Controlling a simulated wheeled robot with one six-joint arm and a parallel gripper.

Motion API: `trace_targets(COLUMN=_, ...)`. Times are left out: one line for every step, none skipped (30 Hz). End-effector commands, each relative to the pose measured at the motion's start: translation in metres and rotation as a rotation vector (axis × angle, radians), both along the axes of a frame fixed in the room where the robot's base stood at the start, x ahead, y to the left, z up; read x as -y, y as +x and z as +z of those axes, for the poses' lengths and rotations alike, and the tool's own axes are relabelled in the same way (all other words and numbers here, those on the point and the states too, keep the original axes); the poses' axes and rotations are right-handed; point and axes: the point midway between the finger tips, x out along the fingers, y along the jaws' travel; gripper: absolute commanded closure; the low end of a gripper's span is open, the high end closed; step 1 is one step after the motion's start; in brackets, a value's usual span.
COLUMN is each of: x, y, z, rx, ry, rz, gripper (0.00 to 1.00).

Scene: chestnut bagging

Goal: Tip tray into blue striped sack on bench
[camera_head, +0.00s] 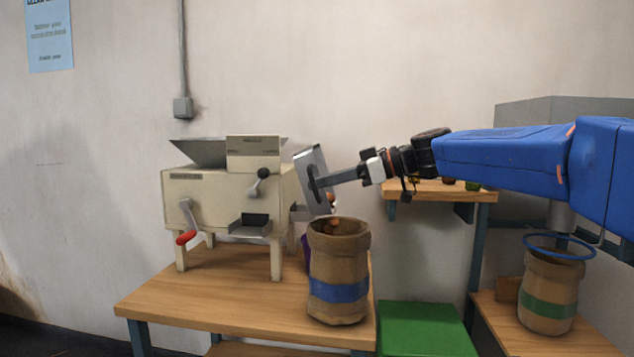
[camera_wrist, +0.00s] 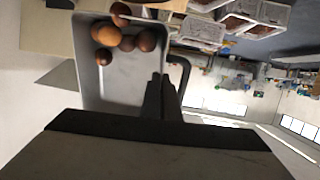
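The grey metal tray (camera_head: 314,172) is held steeply tilted by my gripper (camera_head: 318,187), above the open mouth of the blue striped sack. In the wrist view the tray (camera_wrist: 130,88) has several brown chestnuts (camera_wrist: 118,37) gathered at its far, lower end, and my gripper's dark fingers (camera_wrist: 158,95) are closed at its handle side. The blue striped sack (camera_head: 338,291) stands upright on the wooden bench (camera_head: 220,305). In the head view a chestnut (camera_head: 332,198) shows at the tray's lower edge, and brown chestnuts (camera_head: 333,222) show at the sack's mouth; whether they are falling or inside is unclear.
A cream machine (camera_head: 222,190) with a red-handled crank and small chute stands left of the sack. A green-striped sack (camera_head: 547,300) stands on a lower shelf at right under a blue ring. A green box (camera_head: 425,330) is beside the bench. A small shelf (camera_head: 440,190) is behind my arm.

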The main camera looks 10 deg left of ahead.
Motion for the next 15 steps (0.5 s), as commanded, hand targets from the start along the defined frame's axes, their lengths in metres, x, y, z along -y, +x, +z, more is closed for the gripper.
trace_targets(x=0.003, y=0.0, z=-0.001, rx=-0.001, ry=0.032, rz=-0.003, gripper=1.0)
trace_targets(x=0.005, y=0.0, z=-0.001, rx=0.001, ry=0.052, rz=-0.005, gripper=1.0)
trace_targets(x=0.007, y=0.0, z=-0.003, rx=0.0, ry=0.079, rz=-0.003, gripper=1.0)
trace_targets(x=0.008, y=0.0, z=-0.004, rx=0.0, ry=0.099, rz=-0.003, gripper=1.0)
trace_targets(x=0.01, y=0.0, z=-0.004, rx=0.002, ry=0.12, rz=-0.003, gripper=1.0)
trace_targets(x=0.012, y=0.0, z=-0.005, rx=0.003, ry=0.147, rz=-0.004, gripper=1.0)
trace_targets(x=0.013, y=0.0, z=-0.006, rx=0.003, ry=0.168, rz=-0.002, gripper=1.0)
trace_targets(x=0.015, y=0.0, z=-0.006, rx=0.004, ry=0.19, rz=-0.002, gripper=1.0)
trace_targets(x=0.017, y=0.0, z=-0.008, rx=0.005, ry=0.219, rz=-0.003, gripper=1.0)
trace_targets(x=0.019, y=0.0, z=-0.008, rx=0.006, ry=0.241, rz=-0.004, gripper=1.0)
trace_targets(x=0.021, y=0.0, z=-0.009, rx=0.007, ry=0.262, rz=-0.004, gripper=1.0)
trace_targets(x=0.022, y=0.0, z=-0.01, rx=0.008, ry=0.292, rz=-0.003, gripper=1.0)
trace_targets(x=0.024, y=0.0, z=-0.011, rx=0.007, ry=0.314, rz=-0.002, gripper=1.0)
trace_targets(x=0.026, y=-0.001, z=-0.012, rx=0.009, ry=0.336, rz=-0.003, gripper=1.0)
trace_targets(x=0.028, y=0.0, z=-0.012, rx=0.009, ry=0.368, rz=-0.003, gripper=1.0)
